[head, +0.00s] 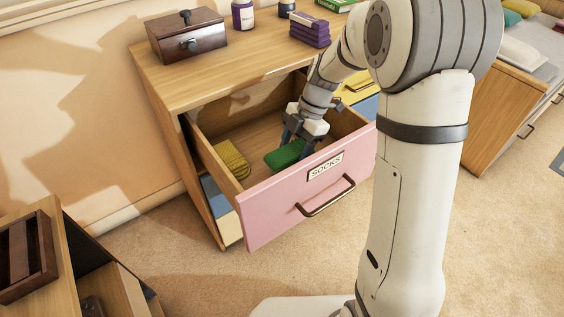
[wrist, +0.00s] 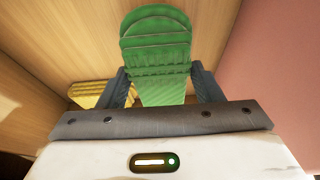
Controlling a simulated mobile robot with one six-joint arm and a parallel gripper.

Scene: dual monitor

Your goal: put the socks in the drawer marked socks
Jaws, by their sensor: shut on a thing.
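The drawer labelled SOCKS (head: 275,205) has a pink front and stands pulled open from the wooden dresser. My gripper (head: 298,141) is inside the open drawer, close behind its front. It is shut on a green sock bundle (head: 284,155), which also shows between the fingers in the wrist view (wrist: 157,50). I cannot tell whether the green socks touch the drawer floor. A yellow sock bundle (head: 231,158) lies in the drawer to the left, and it shows at the left in the wrist view (wrist: 90,94).
On the dresser top (head: 235,70) stand a dark wooden box (head: 187,36), a purple bottle (head: 243,15) and a purple stack (head: 310,30). A blue and a cream drawer front show below the pink one. Another wooden cabinet (head: 505,115) stands at the right. Carpet lies open in front.

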